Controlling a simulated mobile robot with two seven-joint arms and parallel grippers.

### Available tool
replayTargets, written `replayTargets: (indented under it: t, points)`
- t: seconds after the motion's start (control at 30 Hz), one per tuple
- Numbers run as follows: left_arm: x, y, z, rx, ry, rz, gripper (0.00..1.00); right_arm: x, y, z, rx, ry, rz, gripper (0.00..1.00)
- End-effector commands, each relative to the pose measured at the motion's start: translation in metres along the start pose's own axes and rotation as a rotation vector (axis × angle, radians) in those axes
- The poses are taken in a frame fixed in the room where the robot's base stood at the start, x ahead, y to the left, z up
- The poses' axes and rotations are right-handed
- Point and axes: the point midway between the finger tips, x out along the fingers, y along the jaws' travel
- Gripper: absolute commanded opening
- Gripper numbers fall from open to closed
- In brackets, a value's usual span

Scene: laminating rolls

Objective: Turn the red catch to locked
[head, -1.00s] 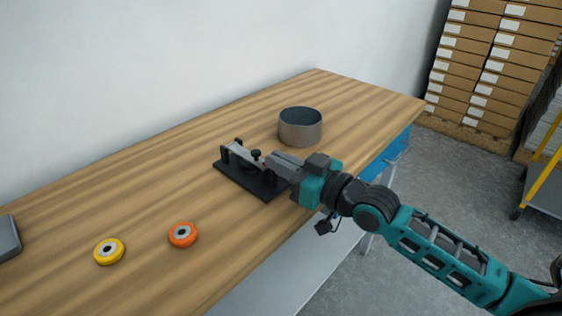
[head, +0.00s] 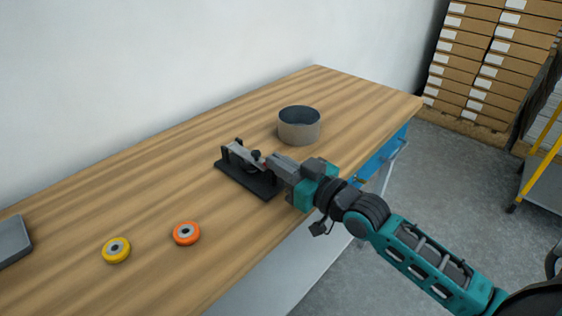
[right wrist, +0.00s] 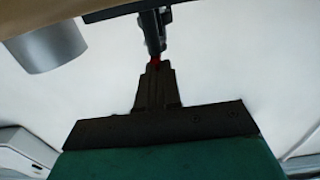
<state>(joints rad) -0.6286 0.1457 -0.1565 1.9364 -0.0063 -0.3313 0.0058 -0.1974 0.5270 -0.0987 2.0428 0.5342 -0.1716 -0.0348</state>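The black fixture (head: 240,180) lies on the wooden bench, with a grey bar and a black knob on it. The red catch (right wrist: 155,60) shows as a small red patch at my right fingertips in the right wrist view. In the head view it is mostly hidden by the gripper. My right gripper (head: 270,163) reaches in from the right at the fixture's right end. Its fingers (right wrist: 156,75) are close together with the red catch between their tips. The catch's exact angle cannot be told. My left gripper is not in view.
A grey open cylinder (head: 299,128) stands behind the fixture. An orange roll (head: 186,233) and a yellow roll (head: 116,250) lie at the front left. A grey object (head: 12,240) sits at the left edge. The bench (head: 150,185) is clear between the rolls and fixture.

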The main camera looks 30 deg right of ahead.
Motion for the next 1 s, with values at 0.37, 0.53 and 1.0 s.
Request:
replayTargets:
  t: [0.37,0.53,1.0]
  points:
    - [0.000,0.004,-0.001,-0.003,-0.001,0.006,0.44,0.001,0.000,-0.002,-0.001,0.004,0.000,0.29]
    - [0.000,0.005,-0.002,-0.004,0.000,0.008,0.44,-0.002,0.000,-0.001,-0.001,0.002,0.000,0.29]
    - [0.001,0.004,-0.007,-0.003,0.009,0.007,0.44,-0.063,0.000,0.001,-0.001,-0.002,-0.001,0.29]
